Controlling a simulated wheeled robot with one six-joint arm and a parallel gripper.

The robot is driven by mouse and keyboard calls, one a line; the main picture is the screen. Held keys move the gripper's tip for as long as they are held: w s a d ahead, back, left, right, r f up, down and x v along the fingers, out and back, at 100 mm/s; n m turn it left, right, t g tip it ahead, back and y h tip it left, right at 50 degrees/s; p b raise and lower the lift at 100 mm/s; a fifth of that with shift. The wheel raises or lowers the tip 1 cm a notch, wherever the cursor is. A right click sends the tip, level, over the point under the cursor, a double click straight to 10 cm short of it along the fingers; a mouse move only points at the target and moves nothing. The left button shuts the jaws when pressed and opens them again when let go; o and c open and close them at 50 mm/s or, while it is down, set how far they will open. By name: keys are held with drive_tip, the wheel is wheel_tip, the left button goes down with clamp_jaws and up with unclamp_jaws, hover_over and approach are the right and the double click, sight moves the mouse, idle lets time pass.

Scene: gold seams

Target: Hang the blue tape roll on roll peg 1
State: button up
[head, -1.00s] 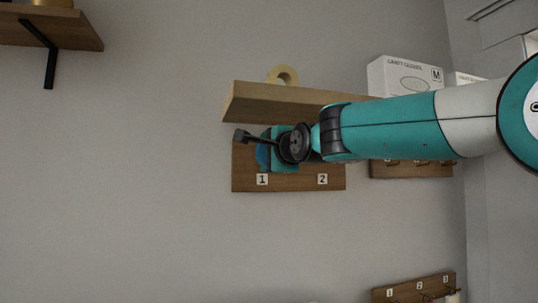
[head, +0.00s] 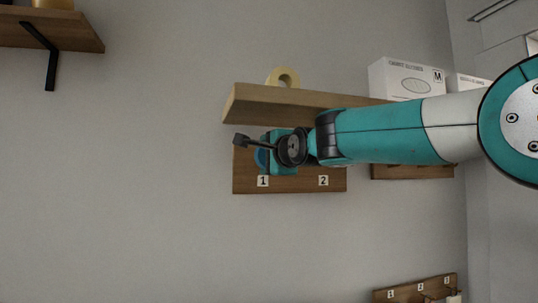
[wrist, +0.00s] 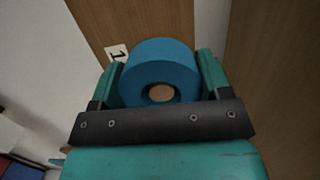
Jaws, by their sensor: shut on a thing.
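The blue tape roll (wrist: 158,62) sits between the two fingers of my gripper (wrist: 160,85) in the wrist view, with its hole facing the camera. My gripper is shut on it. In the head view only a small part of the blue roll (head: 260,158) shows behind my gripper (head: 268,153). The wooden peg board (head: 290,185) carries the labels 1 (head: 263,181) and 2 (head: 323,181). The roll is in front of the board just above label 1. Label 1 also shows beside the roll in the wrist view (wrist: 117,53). Peg 1 is hidden, so I cannot tell whether the roll is around it.
A wooden shelf (head: 270,102) juts out just above my gripper, with a yellow tape roll (head: 283,76) and a glove box (head: 405,80) on it. Another peg board (head: 412,172) is to the right, partly behind my arm.

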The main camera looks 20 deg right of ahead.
drive_tip(key=shift+w+p, duration=0.3)
drive_tip(key=shift+w, duration=0.55)
idle(0.3)
drive_tip(key=shift+w+d+r, duration=0.15)
drive_tip(key=shift+w+d, duration=0.1)
idle(1.8)
drive_tip(key=shift+f, duration=0.25)
idle(0.5)
drive_tip(key=shift+f+b, duration=1.35)
drive_tip(key=shift+b, duration=0.15)
drive_tip(key=shift+s+a+r+b, duration=0.1)
drive_tip(key=shift+s+r+b, duration=0.15)
drive_tip(key=shift+s, duration=0.35)
drive_tip(key=shift+s+a+r+b, duration=0.15)
drive_tip(key=shift+s+b, duration=0.1)
drive_tip(key=shift+s, duration=0.3)
drive_tip(key=s+r+b, duration=0.1)
drive_tip(key=s+b, duration=0.3)
drive_tip(key=s, duration=0.4)
drive_tip(key=shift+b, duration=0.35)
drive_tip(key=shift+s+r, duration=0.1)
